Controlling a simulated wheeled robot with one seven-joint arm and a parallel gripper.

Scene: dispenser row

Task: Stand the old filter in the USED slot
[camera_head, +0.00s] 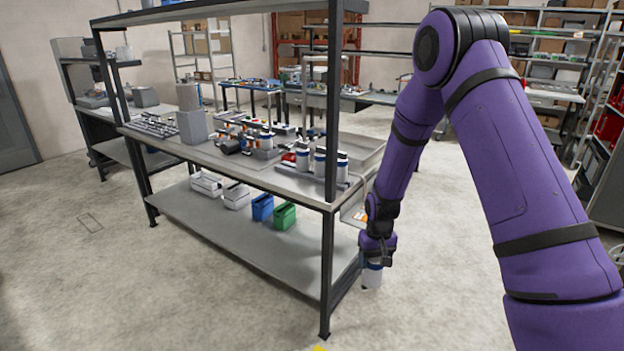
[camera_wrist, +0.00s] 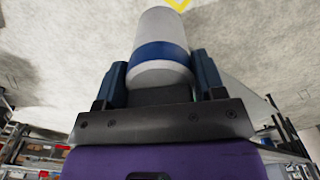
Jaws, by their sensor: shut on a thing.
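My gripper (camera_head: 376,254) hangs down just past the near right corner of the workbench. It is shut on a white cylindrical filter (camera_head: 371,276) with a blue band, which points down over open floor. In the wrist view the filter (camera_wrist: 160,32) sits between the two dark fingers of my gripper (camera_wrist: 160,78), held near its blue band. Several white and blue cylinders (camera_head: 320,161) stand on the bench top near its right end. I cannot make out a USED label or slot in either view.
The workbench (camera_head: 225,158) has a dark upright post (camera_head: 333,100) and a lower shelf (camera_head: 250,245). The shelf bears white bins, a blue bin (camera_head: 262,208) and a green bin (camera_head: 284,216). A light panel (camera_head: 354,212) is beside my wrist. The floor in front is clear.

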